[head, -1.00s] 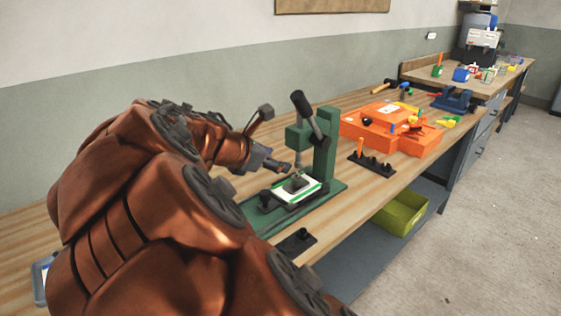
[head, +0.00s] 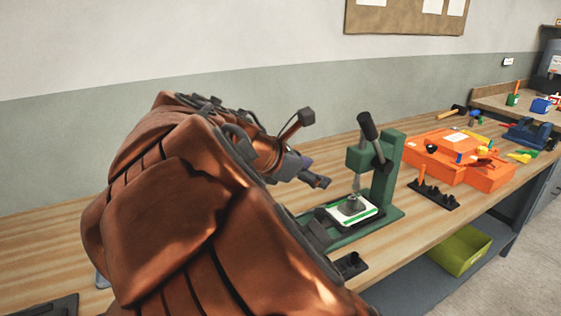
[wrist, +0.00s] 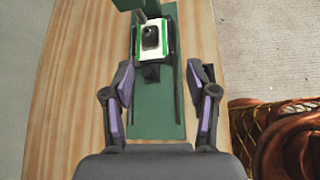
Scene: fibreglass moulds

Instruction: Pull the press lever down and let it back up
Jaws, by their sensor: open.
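The green press (head: 385,180) stands on the wooden bench. Its lever (head: 367,126), with a thick black handle, points up and tilts to the left. A white plate with green edges (head: 352,209) lies on the press base under the ram, with a dark grey piece on it. My gripper (head: 322,182) is to the left of the press column, lower than the lever handle and apart from it. In the wrist view my gripper (wrist: 160,85) is open and empty, its fingers on either side of the green base (wrist: 158,118). The lever handle is not clear in the wrist view.
An orange mould (head: 460,158) with small tools lies right of the press. A black holder with an orange peg (head: 432,192) stands in front of it. A yellow-green bin (head: 461,250) sits on the shelf below. The bench behind the press is mostly clear.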

